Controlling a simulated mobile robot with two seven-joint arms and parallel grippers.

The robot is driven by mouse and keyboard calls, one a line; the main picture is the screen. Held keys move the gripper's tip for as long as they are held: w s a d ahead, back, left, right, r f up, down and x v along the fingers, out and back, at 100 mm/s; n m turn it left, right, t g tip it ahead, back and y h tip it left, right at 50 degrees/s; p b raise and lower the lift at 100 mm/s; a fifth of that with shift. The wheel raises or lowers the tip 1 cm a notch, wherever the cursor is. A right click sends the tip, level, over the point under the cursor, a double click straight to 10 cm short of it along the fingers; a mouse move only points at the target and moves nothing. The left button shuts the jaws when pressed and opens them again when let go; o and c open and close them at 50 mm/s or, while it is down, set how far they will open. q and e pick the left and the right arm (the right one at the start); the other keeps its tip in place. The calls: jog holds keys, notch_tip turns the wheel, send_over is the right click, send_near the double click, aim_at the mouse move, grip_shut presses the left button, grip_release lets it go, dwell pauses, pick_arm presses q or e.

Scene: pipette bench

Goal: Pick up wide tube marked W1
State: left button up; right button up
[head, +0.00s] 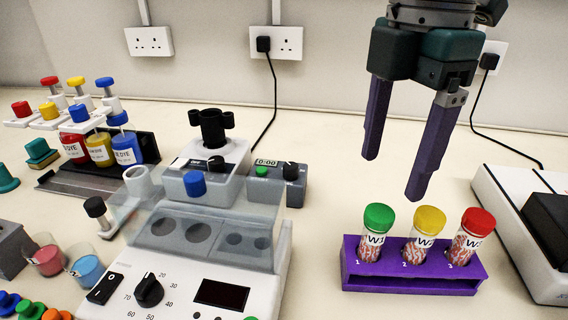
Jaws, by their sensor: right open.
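The wide tube W1 (375,234) has a green cap and a white label. It stands upright in the left slot of a purple rack (412,284) at the front right. A yellow-capped tube W2 (424,236) and a red-capped tube (470,238) stand beside it in the same rack. My right gripper (392,176) points down above and behind the rack. Its two purple fingers are apart with nothing between them, and they touch no tube. My left gripper is not in view.
A white device with a dial and clear cover (205,248) stands left of the rack. A white device (525,228) stands close on the right. Dye bottles (98,150) and small beakers (86,270) are at the left. Bare bench lies behind the rack.

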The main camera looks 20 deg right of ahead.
aim_at(380, 212)
jog(key=f, duration=0.3)
jog(key=shift+s+a+f, duration=0.1)
jog(key=shift+s+f, duration=0.15)
jog(key=shift+s, duration=0.1)
notch_tip(380, 212, down, 5)
jog(key=shift+w+f, duration=0.1)
jog(key=shift+f, duration=0.05)
jog(key=shift+c, duration=0.2)
grip_shut()
dwell(0.4)
